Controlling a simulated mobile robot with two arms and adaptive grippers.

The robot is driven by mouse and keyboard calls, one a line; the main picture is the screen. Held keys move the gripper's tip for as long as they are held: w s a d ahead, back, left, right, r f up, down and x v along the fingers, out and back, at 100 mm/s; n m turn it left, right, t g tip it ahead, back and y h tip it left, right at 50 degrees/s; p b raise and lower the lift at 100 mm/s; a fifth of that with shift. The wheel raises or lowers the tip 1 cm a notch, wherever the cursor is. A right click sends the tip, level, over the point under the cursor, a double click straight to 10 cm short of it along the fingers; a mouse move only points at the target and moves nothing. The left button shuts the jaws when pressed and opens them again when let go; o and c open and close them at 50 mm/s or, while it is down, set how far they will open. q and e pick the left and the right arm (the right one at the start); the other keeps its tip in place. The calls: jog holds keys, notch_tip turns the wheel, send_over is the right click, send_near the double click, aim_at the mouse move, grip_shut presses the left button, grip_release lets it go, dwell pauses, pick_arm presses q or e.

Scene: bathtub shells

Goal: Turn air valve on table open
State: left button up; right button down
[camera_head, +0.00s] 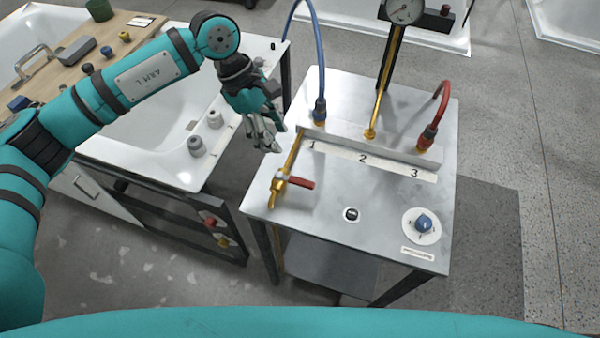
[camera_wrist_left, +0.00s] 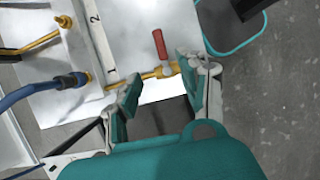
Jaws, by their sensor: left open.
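The air valve has a red handle (camera_head: 300,182) on a brass pipe (camera_head: 287,165) at the left edge of the metal table (camera_head: 330,215), near the label 1. The handle points to the right, across the pipe. In the left wrist view the red handle (camera_wrist_left: 160,44) stands up from the brass valve body (camera_wrist_left: 158,72), just beyond the fingers. My left gripper (camera_head: 268,142) is open and empty, beside the table's left edge and behind the valve. In the left wrist view its two fingers (camera_wrist_left: 160,85) are spread apart. My right gripper is not in view.
A blue hose (camera_head: 320,100), a gauge on a post (camera_head: 390,60) and a red hose (camera_head: 430,130) rise from the table's back. A blue knob (camera_head: 424,222) and a black button (camera_head: 351,214) sit in front. A white tub (camera_head: 160,140) stands left.

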aim_at(302, 181)
pick_arm(q)
jog(key=p+x, duration=0.3)
jog(key=x, duration=1)
jog(key=shift+s+d+f+p, duration=0.1)
jog(key=shift+d+p, duration=0.05)
jog(key=shift+p, duration=0.25)
jog(key=shift+s+d+f, duration=0.1)
jog(key=shift+d+f, duration=0.15)
jog(key=shift+f, duration=0.35)
grip_shut()
